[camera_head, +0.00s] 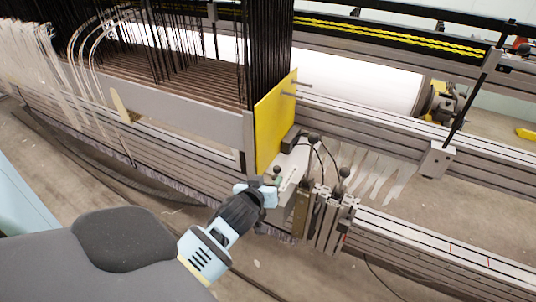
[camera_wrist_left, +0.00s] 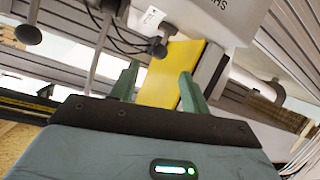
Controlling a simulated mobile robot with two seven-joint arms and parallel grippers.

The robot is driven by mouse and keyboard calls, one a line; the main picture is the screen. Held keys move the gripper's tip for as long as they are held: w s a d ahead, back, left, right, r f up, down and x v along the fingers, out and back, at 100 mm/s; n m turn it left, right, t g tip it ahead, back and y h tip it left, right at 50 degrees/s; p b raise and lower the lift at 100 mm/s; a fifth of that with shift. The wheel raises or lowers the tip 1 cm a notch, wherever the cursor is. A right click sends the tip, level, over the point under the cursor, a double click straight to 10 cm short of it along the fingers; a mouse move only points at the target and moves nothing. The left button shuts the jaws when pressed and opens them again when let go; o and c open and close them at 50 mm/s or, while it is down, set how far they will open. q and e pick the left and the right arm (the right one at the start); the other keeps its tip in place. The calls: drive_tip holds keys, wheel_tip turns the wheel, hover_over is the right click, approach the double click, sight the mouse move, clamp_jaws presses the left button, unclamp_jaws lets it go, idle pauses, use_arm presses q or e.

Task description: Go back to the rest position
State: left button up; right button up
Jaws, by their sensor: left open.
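My left gripper (camera_head: 268,186) is at the end of the arm that comes in from the lower left. It is beside the black-knobbed mechanism (camera_head: 312,190) on the loom's front beam. In the left wrist view its two green-grey fingers (camera_wrist_left: 162,82) stand apart, with nothing seen between them. Beyond them is the yellow plate (camera_wrist_left: 170,75), which also shows upright at the end of the thread frame in the head view (camera_head: 275,122). Whether the fingers touch the mechanism cannot be told. My right gripper is not in view.
The loom's long grey rails (camera_head: 455,240) run across the view. Dark hanging threads (camera_head: 268,50) and pale loose strands (camera_head: 30,60) are at the upper left. A white roll (camera_head: 350,75) lies behind. Floor (camera_head: 300,280) shows clear in front of the loom.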

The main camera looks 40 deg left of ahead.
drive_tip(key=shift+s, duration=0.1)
